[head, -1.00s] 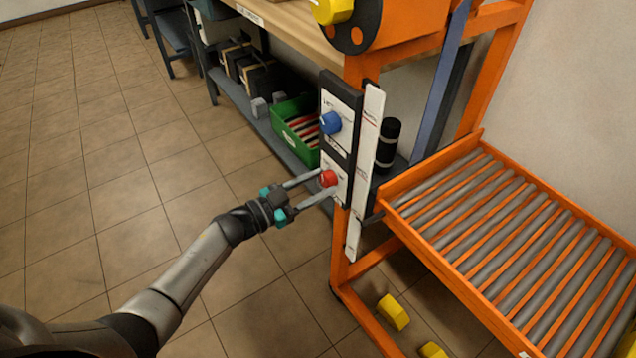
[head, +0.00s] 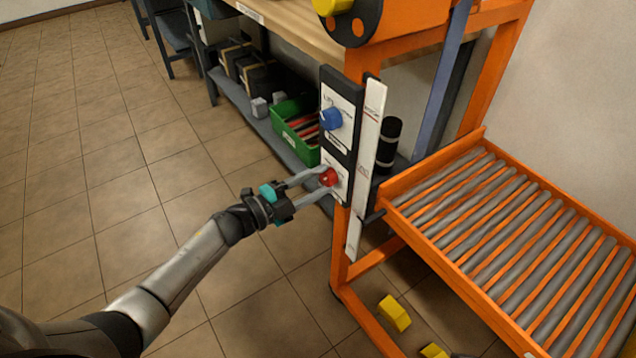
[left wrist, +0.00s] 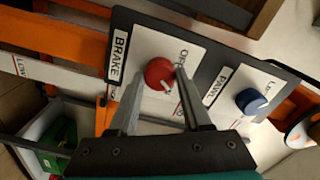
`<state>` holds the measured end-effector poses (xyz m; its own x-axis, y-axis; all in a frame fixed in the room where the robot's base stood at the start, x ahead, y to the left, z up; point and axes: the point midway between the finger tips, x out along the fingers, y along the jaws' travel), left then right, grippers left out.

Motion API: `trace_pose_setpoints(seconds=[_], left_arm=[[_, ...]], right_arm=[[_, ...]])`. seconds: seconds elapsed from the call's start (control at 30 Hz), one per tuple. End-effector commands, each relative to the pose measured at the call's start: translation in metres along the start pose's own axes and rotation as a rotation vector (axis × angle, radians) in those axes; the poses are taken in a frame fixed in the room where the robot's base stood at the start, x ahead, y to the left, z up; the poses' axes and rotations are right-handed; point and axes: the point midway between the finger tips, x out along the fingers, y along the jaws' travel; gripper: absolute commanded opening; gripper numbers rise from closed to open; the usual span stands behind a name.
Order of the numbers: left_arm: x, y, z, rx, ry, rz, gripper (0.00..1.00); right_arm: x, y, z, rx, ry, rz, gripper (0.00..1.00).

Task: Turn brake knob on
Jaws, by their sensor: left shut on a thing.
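The red brake knob (head: 328,177) sits on the lower white plate of an upright panel on the orange frame. In the left wrist view the red knob (left wrist: 159,74) shows a pale pointer mark, beside a label reading BRAKE (left wrist: 118,57). My left gripper (head: 322,181) reaches in from the left and is shut on the red knob, one finger on each side. Both fingers also show in the left wrist view (left wrist: 155,90). Some lettering on the plate is partly hidden by the right-hand finger. My right gripper is not in view.
A blue knob (head: 331,119), labelled PAWL in the left wrist view, is above the red one. A white strip (head: 366,170) runs beside the panel. A roller conveyor (head: 510,235) is at right. A green bin (head: 296,128) sits on the shelf behind. Floor at left is clear.

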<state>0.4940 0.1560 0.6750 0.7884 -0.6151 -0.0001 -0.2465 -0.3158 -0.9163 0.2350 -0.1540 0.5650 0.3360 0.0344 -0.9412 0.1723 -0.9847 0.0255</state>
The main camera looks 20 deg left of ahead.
Motion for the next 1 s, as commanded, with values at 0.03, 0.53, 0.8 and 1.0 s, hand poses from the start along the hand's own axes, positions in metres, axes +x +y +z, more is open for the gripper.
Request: trace_pose_setpoints(seconds=[0.03,0.53,0.8,1.0], left_arm=[[-0.001,0.001,0.001,0.033,-0.002,0.002,0.00],[-0.001,0.001,0.001,0.200,-0.002,0.001,0.00],[-0.001,0.000,0.001,0.208,-0.002,0.002,0.00],[-0.001,0.000,0.001,0.207,-0.002,0.002,0.54]], right_arm=[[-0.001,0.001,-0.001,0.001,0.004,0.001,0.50],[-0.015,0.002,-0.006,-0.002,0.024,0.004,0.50],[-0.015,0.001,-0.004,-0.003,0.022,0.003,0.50],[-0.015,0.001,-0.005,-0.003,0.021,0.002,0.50]])
